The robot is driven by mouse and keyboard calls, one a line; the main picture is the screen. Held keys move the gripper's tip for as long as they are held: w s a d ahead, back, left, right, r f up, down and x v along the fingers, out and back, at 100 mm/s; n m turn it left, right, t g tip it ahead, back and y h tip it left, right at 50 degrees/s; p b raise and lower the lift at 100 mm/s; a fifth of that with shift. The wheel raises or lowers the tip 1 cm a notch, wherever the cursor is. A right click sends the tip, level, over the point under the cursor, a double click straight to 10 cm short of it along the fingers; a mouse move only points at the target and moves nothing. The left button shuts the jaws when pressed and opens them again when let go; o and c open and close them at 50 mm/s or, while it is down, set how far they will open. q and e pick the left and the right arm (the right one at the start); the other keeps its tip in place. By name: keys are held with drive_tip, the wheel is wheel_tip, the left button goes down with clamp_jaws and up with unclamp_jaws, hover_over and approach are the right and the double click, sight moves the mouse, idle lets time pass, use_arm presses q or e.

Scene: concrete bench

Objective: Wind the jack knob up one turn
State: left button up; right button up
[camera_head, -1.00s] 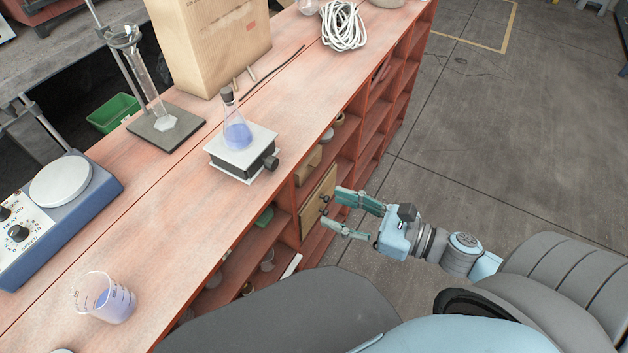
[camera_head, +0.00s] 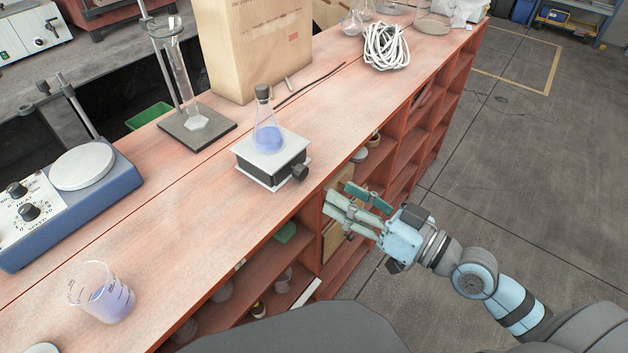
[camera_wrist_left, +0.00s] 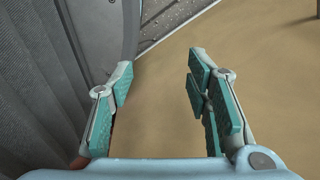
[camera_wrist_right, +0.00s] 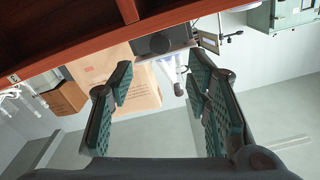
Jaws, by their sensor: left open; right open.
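The lab jack (camera_head: 272,158) stands on the red bench top, with white plates and a black body. Its black knob (camera_head: 300,172) sticks out on the side facing the bench's front edge. A stoppered flask (camera_head: 267,137) with blue liquid stands upright on the jack. My right gripper (camera_head: 340,198) is open and empty, off the front edge and below the knob, apart from it. In the right wrist view the jack (camera_wrist_right: 182,36) and knob (camera_wrist_right: 160,43) appear ahead, beyond the open fingers (camera_wrist_right: 160,72). My left gripper (camera_wrist_left: 160,75) is open and empty, seen only in the left wrist view.
A hotplate stirrer (camera_head: 75,195) and a beaker (camera_head: 101,292) are left of the jack. A stand base (camera_head: 197,140), a cardboard box (camera_head: 255,50) and a white cable coil (camera_head: 386,47) are behind. Shelves (camera_head: 310,235) open below the front edge near my right gripper.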

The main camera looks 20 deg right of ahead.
sight(304, 174)
drive_tip(key=x, duration=0.8)
drive_tip(key=shift+s, duration=0.1)
drive_tip(key=shift+c, duration=0.6)
clamp_jaws()
drive_tip(key=shift+r+m+p, duration=0.15)
drive_tip(key=shift+m+p, duration=0.25)
drive_tip(key=shift+m, duration=0.2)
drive_tip(key=shift+o, duration=0.6)
unclamp_jaws()
